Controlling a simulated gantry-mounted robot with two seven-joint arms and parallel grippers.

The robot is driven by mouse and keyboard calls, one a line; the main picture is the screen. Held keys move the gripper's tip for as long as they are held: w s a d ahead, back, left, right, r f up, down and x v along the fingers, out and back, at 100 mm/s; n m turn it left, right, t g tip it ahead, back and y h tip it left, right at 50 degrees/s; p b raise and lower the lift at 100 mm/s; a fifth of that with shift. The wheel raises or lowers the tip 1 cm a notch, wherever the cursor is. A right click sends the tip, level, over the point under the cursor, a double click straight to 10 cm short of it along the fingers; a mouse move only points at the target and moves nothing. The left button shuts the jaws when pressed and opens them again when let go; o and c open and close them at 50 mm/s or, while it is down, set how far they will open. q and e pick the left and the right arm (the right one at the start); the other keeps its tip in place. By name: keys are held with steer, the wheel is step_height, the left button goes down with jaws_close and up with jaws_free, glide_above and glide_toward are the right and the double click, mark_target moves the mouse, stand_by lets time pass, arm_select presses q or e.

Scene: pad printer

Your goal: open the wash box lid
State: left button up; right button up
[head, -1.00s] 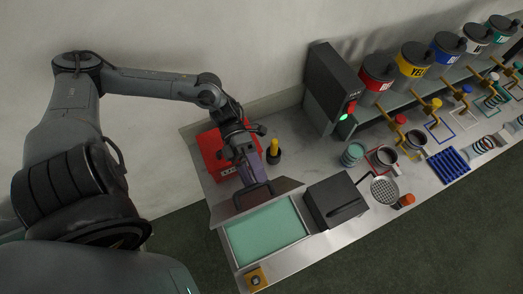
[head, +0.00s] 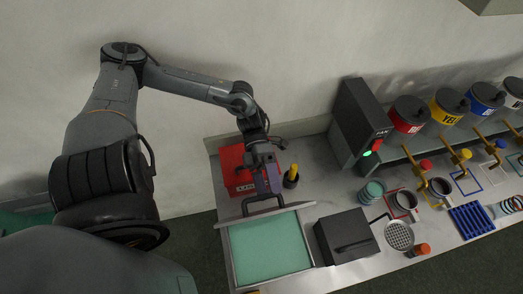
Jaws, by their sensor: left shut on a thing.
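The wash box (head: 312,250) stands at the near left end of the bench. It is open at the top, and its teal inside shows. Its lid (head: 265,215) stands up along the back edge and shows as a narrow grey strip. The lid's dark loop handle (head: 247,206) sticks out behind it. My left gripper (head: 266,194) reaches down behind the lid and is shut on the handle; the fingertips are partly hidden. My right gripper is not in view.
A red box (head: 231,165) and a dark cup with a yellow handle (head: 291,179) stand close to my left gripper. A dark box with a handle (head: 345,238) sits right of the wash box. Cups, a blue rack (head: 470,220) and ink cans stand farther right.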

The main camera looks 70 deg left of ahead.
arm_select(q)
steer(key=w+a+r, duration=0.1)
steer(key=a+r, duration=0.2)
steer(key=a, duration=0.2)
steer(key=shift+w, duration=0.3)
steer(key=shift+w+a+r, duration=0.15)
steer(key=shift+a+r, duration=0.1)
steer(key=shift+a, duration=0.4)
steer(key=c, duration=0.6)
steer(key=shift+f+b+v, duration=0.25)
steer(key=shift+b+v, duration=0.4)
steer(key=shift+v, duration=0.45)
steer(key=shift+c, duration=0.2)
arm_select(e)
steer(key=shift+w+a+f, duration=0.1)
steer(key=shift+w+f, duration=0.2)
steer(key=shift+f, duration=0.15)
